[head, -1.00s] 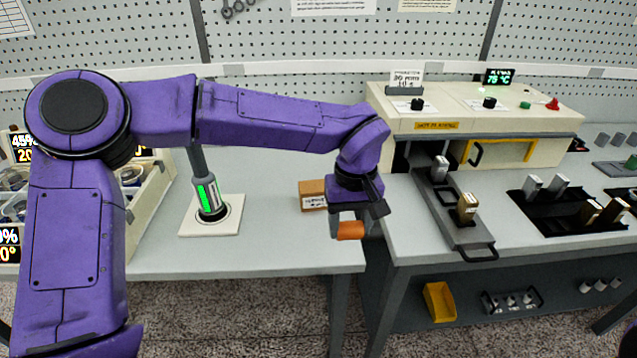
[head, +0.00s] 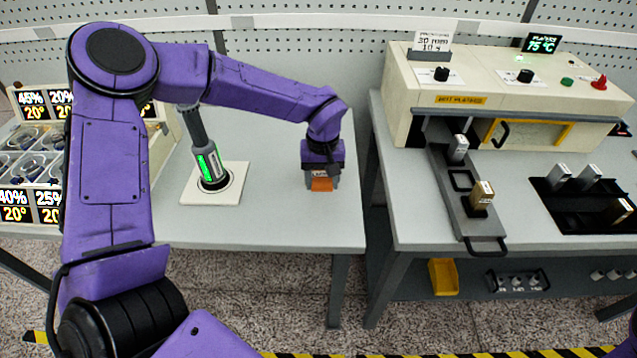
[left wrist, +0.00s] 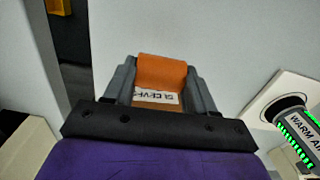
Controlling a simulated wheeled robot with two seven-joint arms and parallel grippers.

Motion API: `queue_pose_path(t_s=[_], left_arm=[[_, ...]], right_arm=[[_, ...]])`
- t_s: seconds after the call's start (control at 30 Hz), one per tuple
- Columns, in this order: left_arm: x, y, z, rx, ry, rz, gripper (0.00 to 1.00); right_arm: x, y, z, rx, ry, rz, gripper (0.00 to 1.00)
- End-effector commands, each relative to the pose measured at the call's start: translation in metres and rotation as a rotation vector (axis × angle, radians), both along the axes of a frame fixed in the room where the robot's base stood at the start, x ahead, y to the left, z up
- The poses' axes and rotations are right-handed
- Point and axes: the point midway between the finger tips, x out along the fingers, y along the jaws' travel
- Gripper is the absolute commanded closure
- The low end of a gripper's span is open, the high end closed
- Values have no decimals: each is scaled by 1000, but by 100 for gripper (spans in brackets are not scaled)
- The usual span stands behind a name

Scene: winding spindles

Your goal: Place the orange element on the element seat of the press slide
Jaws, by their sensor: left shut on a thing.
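My left gripper (head: 321,182) is shut on the orange element (head: 322,184), at the right part of the left table. In the left wrist view the orange element (left wrist: 162,71) sits between the two grey fingers of the left gripper (left wrist: 162,80). The press slide (head: 477,221) is a grey tray with a front handle, pulled out from the press at the right. It carries a silver block (head: 458,149) at the back, an empty square frame (head: 461,180) in the middle and a brown block (head: 481,196) nearer the front. My right gripper is out of view.
The warm-air tool (head: 207,163) stands on a white plate left of the gripper. The cream press (head: 490,113) stands on the right bench; a gap separates the two tables.

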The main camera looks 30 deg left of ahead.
Motion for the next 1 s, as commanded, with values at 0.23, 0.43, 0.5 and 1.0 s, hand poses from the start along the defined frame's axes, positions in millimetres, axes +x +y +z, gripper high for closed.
queue_pose_path(t_s=[0.23,0.43,0.5,1.0], left_arm=[[2,14,-32,2,4,-1,75],[3,13,-47,0,-1,1,75],[3,13,-47,0,-1,1,75],[3,13,-48,-1,-1,1,18]], right_arm=[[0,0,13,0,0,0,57],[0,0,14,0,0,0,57],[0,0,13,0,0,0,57],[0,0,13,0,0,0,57]])
